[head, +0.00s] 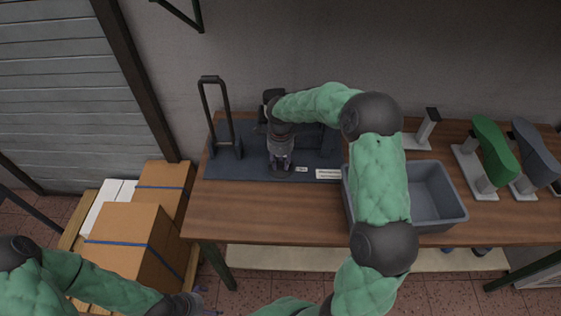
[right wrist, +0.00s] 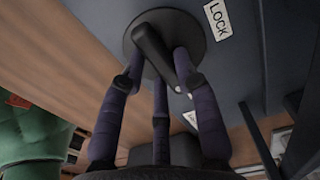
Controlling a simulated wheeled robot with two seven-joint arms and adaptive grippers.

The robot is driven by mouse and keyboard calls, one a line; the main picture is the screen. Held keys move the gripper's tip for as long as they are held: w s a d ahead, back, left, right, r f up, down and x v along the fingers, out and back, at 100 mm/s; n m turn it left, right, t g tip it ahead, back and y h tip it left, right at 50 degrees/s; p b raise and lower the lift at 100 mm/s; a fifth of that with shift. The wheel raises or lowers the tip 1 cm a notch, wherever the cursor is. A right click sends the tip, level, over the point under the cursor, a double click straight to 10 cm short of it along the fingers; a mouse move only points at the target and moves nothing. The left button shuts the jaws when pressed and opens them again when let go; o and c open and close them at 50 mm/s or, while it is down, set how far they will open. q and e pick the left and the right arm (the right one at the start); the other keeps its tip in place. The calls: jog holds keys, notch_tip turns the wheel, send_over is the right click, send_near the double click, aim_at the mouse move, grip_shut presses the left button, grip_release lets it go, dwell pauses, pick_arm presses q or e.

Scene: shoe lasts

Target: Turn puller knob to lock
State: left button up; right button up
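The puller knob (right wrist: 153,40) is a dark bar on a round black disc, set on the blue-grey base plate (head: 245,167). In the right wrist view the bar lies slanted, and a white LOCK label (right wrist: 218,19) is beside the disc. My right gripper (right wrist: 158,66) has its purple fingers close around the bar, one on each side and a third near its lower end. In the head view my right gripper (head: 281,165) points down and hides most of the knob. My left gripper (head: 200,300) is at the bottom edge, away from the table, its fingers unclear.
A black handle frame (head: 207,110) stands at the plate's left. A grey bin (head: 440,205) is right of the plate, partly behind my right arm. Green (head: 490,150) and grey (head: 535,150) shoe lasts stand further right. Cardboard boxes (head: 130,235) are left of the table.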

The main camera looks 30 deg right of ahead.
grip_shut()
jog(key=shift+n, duration=0.4)
jog(key=n+p, duration=0.1)
jog(key=n, duration=0.2)
jog(key=shift+s, duration=0.1)
jog(key=n+p, duration=0.2)
jog(key=n, duration=0.3)
jog(key=shift+d, duration=0.2)
jog(key=n+p, duration=0.1)
jog(key=n, duration=0.3)
jog(key=shift+d+n, duration=0.1)
jog(key=shift+n, duration=0.2)
jog(key=shift+n+p, duration=0.75)
jog(key=shift+n, duration=1.55)
